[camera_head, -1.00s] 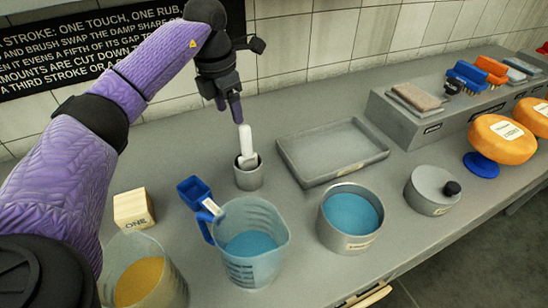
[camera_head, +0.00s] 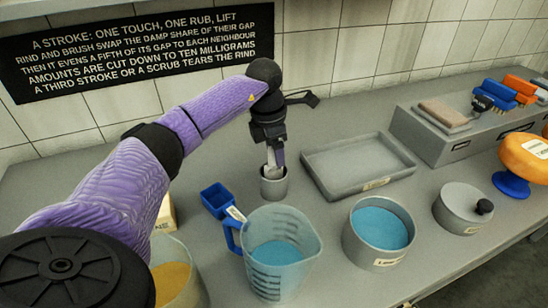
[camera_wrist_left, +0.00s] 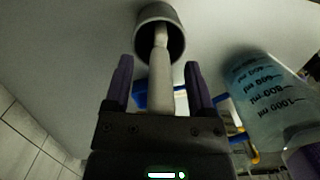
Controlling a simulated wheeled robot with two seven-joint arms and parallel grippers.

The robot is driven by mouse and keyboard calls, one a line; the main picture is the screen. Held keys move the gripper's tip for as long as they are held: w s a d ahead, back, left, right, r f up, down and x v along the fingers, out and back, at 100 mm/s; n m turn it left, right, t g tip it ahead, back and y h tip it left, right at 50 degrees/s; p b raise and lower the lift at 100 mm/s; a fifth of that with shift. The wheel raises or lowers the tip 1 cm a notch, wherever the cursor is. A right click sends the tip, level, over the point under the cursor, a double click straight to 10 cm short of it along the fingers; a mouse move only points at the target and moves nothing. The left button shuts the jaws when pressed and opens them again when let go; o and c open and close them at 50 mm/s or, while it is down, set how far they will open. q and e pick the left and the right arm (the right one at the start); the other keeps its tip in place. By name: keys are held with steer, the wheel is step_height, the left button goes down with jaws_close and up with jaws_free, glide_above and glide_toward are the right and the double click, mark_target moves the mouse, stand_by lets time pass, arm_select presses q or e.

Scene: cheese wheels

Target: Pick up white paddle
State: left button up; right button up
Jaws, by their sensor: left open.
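The white paddle (camera_head: 270,157) stands in a small grey metal cup (camera_head: 273,188), its upper end largely hidden by my gripper in the head view. My left gripper (camera_head: 275,160) points down right above the cup, at the paddle. In the left wrist view, the pale paddle (camera_wrist_left: 160,75) lies between the two purple fingers of my open left gripper (camera_wrist_left: 158,78), with gaps on both sides. Its far end goes into the cup (camera_wrist_left: 172,22). My right gripper is not in view.
A blue scoop (camera_head: 217,198) and a measuring jug of blue liquid (camera_head: 281,276) stand near the cup. A grey tray (camera_head: 348,168) lies to its right. A round tin of blue liquid (camera_head: 380,229) and a lidded tin (camera_head: 458,210) stand further right.

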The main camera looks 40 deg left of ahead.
arm_select(q)
jaws_close()
